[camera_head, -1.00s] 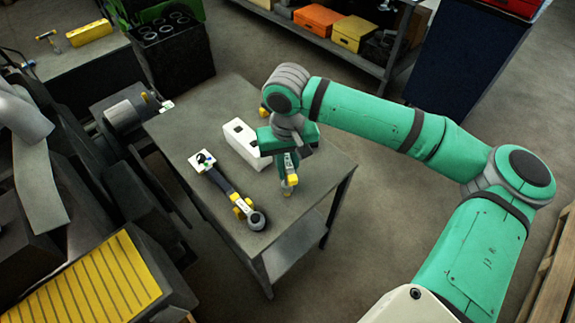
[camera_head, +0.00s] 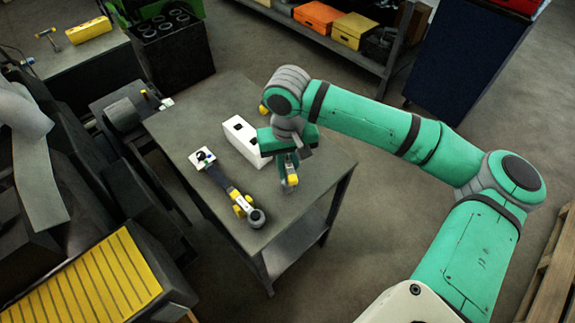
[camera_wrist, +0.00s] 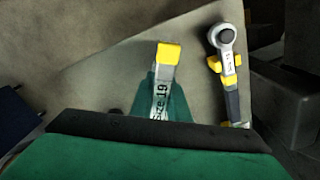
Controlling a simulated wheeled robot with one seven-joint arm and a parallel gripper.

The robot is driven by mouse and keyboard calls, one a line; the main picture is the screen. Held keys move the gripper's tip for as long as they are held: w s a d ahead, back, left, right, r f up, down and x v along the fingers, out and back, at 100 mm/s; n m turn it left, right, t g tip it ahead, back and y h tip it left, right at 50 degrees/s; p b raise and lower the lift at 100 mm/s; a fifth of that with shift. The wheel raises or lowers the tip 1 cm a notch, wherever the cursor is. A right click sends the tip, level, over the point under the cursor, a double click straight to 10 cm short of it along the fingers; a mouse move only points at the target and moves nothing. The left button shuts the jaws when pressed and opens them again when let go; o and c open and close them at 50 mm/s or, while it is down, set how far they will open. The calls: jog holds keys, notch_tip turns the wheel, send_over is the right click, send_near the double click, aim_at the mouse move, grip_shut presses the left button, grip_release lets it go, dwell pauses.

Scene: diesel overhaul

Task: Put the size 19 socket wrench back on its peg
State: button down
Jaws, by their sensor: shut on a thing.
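The size 19 socket wrench (camera_wrist: 160,98) shows in the wrist view as a pale shaft with a "Size 19" label and a yellow end. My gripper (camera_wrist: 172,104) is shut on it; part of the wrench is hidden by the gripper. In the head view my gripper (camera_head: 286,165) is over the right part of the grey table, with the wrench's yellow end (camera_head: 293,180) pointing down toward the tabletop. I cannot tell whether it touches. No peg for it is clearly recognisable; a white block (camera_head: 240,138) with dark square marks stands just left of my gripper.
Another wrench (camera_head: 229,186) with yellow parts and a round head lies along the table's (camera_head: 190,125) left front; it also shows in the wrist view (camera_wrist: 230,75). A small white plate (camera_head: 202,158) is at its far end.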

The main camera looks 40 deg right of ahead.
aim_at(287, 159)
jog(key=shift+f, duration=0.65)
jog(key=c, duration=1)
grip_release()
jog(key=shift+c, duration=0.2)
jog(key=shift+r, duration=0.15)
jog(key=shift+r, duration=4.35)
